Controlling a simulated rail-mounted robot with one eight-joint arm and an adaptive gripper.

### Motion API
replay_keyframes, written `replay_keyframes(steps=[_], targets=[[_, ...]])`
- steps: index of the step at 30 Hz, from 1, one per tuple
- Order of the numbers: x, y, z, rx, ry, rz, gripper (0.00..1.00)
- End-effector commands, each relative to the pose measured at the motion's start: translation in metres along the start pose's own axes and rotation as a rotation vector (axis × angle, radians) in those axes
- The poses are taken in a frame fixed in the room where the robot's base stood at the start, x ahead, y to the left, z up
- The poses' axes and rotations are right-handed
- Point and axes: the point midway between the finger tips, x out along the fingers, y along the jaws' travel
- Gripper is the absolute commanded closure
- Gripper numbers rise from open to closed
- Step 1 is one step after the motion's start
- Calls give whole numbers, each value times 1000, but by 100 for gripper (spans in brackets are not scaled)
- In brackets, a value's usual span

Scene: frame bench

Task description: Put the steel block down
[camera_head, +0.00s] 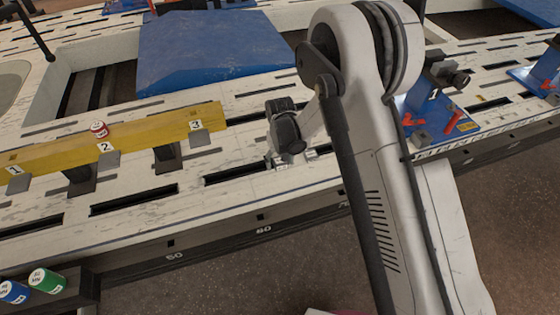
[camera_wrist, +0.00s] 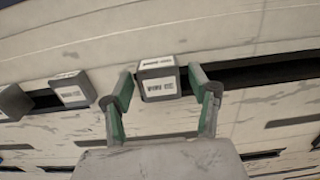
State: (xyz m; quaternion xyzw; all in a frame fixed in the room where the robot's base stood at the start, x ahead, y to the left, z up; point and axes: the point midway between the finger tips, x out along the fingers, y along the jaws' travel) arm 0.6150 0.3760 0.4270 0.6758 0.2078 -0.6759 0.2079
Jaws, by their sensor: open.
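A grey steel block (camera_wrist: 158,80) with a printed white label is between the fingertips of my gripper (camera_wrist: 160,88) in the wrist view. The fingers, with green inner pads, are spread on either side of it, with a narrow gap showing at the left. The block appears to stand upright on the pale slotted bench (camera_wrist: 60,150), beside a dark slot. In the head view my gripper (camera_head: 295,162) is low over the bench, right of the yellow beam. My arm hides much there, and I cannot clearly tell the block from the fingertips.
A similar labelled block (camera_wrist: 72,90) stands left of my gripper, with another (camera_wrist: 12,102) at the left edge. A yellow numbered beam (camera_head: 60,150) carries a small red can (camera_head: 99,129). A blue plate (camera_head: 210,55) lies behind; a blue fixture (camera_head: 440,115) stands right.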

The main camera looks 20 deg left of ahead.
Motion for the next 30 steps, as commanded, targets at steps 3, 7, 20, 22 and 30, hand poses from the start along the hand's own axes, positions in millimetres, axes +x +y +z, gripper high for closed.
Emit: replay_keyframes(steps=[3,7,20,22,30], targets=[[-12,0,0,0,0,0,44],[-35,-1,1,0,0,0,44],[-116,-3,3,0,0,0,44],[-124,-4,2,0,0,0,44],[-137,-4,2,0,0,0,44]])
